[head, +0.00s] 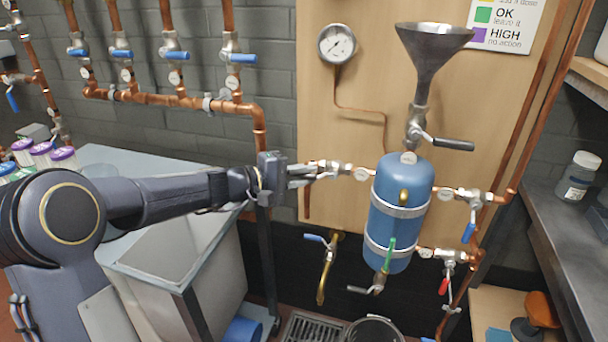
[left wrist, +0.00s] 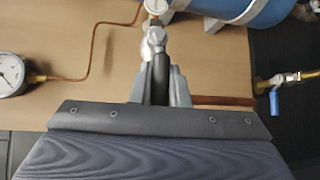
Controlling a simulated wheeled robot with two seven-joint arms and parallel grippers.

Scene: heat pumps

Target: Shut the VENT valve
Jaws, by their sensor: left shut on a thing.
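A metal valve (head: 335,167) sits on the short pipe left of the blue tank (head: 400,210). In the left wrist view its silver body (left wrist: 155,40) and dark lever handle (left wrist: 161,75) show. My left gripper (head: 305,172) reaches in from the left and is shut on this handle, which lies between the fingers (left wrist: 160,92) and points back toward my palm, roughly in line with the short pipe. A round tag (head: 362,174) hangs between valve and tank; its writing is too small to read, so I cannot confirm it says VENT. My right gripper is out of view.
A funnel (head: 432,55) with a black-handled valve (head: 455,143) stands above the tank. Blue-handled (head: 468,230) and red-handled (head: 444,285) valves are at the right. A gauge (head: 337,44) is above; a brass tap (head: 325,268) is below.

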